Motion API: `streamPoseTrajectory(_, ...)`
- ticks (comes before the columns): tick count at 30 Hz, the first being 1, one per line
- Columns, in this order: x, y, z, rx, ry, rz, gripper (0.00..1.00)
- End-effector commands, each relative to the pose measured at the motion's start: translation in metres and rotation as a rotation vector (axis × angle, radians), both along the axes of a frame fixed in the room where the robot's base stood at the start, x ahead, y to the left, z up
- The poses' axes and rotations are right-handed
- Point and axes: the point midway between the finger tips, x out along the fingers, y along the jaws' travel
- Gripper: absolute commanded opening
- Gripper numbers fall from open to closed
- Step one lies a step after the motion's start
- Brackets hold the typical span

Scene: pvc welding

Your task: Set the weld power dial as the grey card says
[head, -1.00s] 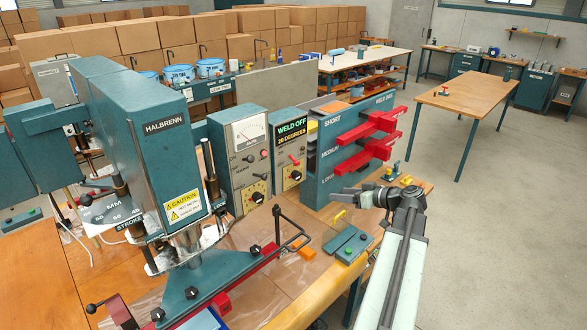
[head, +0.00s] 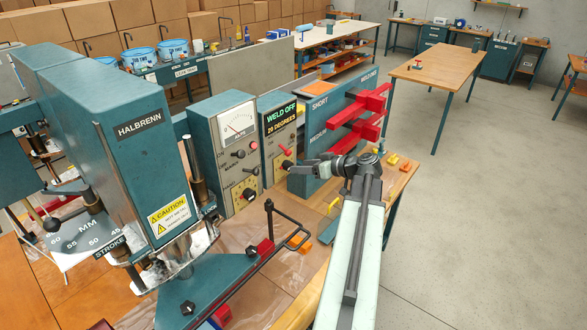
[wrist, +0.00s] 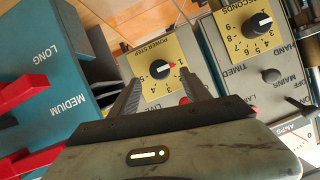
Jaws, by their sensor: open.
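The weld power dial (wrist: 160,69) is a black knob on a yellow plate marked POWER STEP in the wrist view. Its pale pointer seems to lie towards the figure 1, but is too small to be sure. In the head view the dial (head: 287,164) sits low on the teal box whose display (head: 280,118) reads WELD OFF, 20 DEGREES. My gripper (wrist: 162,84) is open, its two dark fingers reaching to either side of the dial's plate; I cannot tell whether they touch anything. My gripper (head: 303,168) also shows just right of the dial. I cannot make out the grey card.
A SECONDS dial (wrist: 258,22) is on the neighbouring box with the AMPS meter (head: 236,122). A teal rack (wrist: 45,85) with red arms (head: 365,105) stands on the gripper's other side. The Halbrenn press (head: 130,140) is at left. Open floor (head: 480,220) lies right.

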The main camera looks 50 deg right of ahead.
Motion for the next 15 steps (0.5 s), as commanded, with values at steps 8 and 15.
streamPoseTrajectory(8,0.04,0.006,-0.019,0.0,0.0,0.0,0.56)
streamPoseTrajectory(15,0.044,0.007,-0.019,0.0,0.0,-0.001,0.56)
